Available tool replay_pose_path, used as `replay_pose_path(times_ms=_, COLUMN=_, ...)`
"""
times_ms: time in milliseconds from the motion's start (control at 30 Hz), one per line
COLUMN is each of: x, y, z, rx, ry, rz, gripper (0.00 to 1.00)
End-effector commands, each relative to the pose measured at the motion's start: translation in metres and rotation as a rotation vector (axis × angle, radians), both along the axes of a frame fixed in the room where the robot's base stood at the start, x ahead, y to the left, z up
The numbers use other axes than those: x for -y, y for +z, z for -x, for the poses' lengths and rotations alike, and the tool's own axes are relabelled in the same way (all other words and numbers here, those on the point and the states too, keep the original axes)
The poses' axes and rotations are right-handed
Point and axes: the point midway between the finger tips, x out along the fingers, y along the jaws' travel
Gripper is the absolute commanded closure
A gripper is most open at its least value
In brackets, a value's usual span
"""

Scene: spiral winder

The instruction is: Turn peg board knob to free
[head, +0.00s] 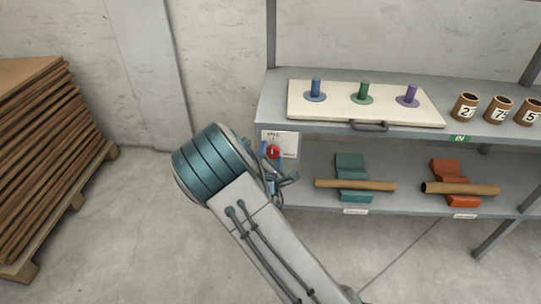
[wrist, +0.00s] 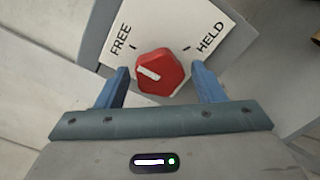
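The red knob (wrist: 160,74) sits on a white label plate (wrist: 178,22) marked FREE on the left and HELD on the right. Its white pointer line slants toward the upper left, on the FREE side. My gripper (wrist: 160,68) is open, its blue fingers on either side of the knob with visible gaps. In the head view the knob (head: 273,151) and plate (head: 291,143) show at the shelf's left front end, with my gripper (head: 272,165) close to them and partly hidden by my arm.
The peg board (head: 420,116) with blue, green and purple pegs lies on the upper shelf, its handle (head: 370,126) at the front. Numbered brown cups (head: 466,107) stand to the right. Below, tubes (head: 355,185) rest on teal and orange holders. Stacked brown sheets (head: 40,160) stand left.

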Motion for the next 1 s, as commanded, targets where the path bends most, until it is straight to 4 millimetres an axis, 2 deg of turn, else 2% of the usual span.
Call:
replay_pose_path(times_ms=167, x=0.000, y=0.001, z=0.000, rx=0.001, ry=0.000, rz=-0.001, gripper=0.38)
replay_pose_path(times_ms=333, x=-0.002, y=0.001, z=0.015, rx=0.000, ry=0.003, rz=-0.002, gripper=0.38)
replay_pose_path(times_ms=700, x=-0.005, y=0.000, z=0.097, rx=-0.002, ry=0.003, rz=0.001, gripper=0.38)
replay_pose_path(times_ms=833, x=-0.005, y=0.001, z=0.119, rx=0.000, ry=0.002, rz=0.000, gripper=0.38)
replay_pose_path(times_ms=1000, x=-0.005, y=0.000, z=0.135, rx=-0.001, ry=0.001, rz=0.000, gripper=0.38)
